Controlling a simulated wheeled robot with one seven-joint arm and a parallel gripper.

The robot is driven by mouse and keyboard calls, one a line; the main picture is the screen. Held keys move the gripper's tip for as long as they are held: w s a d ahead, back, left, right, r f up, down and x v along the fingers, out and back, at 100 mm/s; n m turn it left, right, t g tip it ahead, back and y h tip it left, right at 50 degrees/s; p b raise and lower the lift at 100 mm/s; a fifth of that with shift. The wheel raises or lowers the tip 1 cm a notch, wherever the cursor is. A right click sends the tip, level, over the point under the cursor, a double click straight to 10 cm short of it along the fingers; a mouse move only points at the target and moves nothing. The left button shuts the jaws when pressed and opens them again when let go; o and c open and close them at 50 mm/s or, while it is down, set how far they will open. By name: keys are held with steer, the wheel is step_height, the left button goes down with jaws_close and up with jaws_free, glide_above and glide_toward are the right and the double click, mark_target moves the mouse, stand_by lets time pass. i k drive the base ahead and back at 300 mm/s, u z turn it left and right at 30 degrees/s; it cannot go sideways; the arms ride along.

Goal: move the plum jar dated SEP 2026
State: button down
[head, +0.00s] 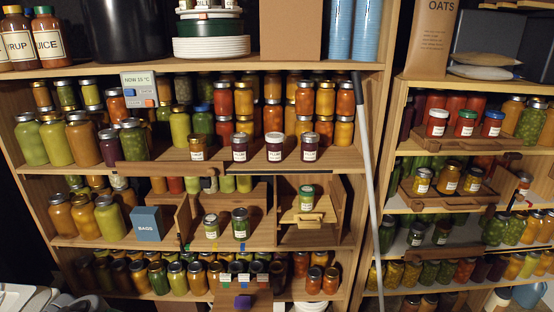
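Three dark purple-brown jars with white labels stand at the front of the left unit's upper shelf: a left dark jar (239,149), a middle dark jar with a whiter lid (274,149) and a right dark jar (309,148). They stand upright and apart, in front of rows of red and orange jars. Their label writing is too small to read, so I cannot tell which one is dated SEP 2026 or whether they are plum. An amber labelled jar (198,149) stands to their left. My gripper is not in view.
A grey pole (367,170) leans between the left unit and the right unit. A wooden tray with labelled jars (445,193) juts from the right unit. The middle shelf holds a blue BAGS box (147,223), two green jars and wooden dividers. Bare board (345,158) lies right of the dark jars.

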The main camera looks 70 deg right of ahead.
mark_target(275, 145)
steer(key=z, duration=0.85)
steer(key=i, duration=0.9)
steer(key=z, duration=0.9)
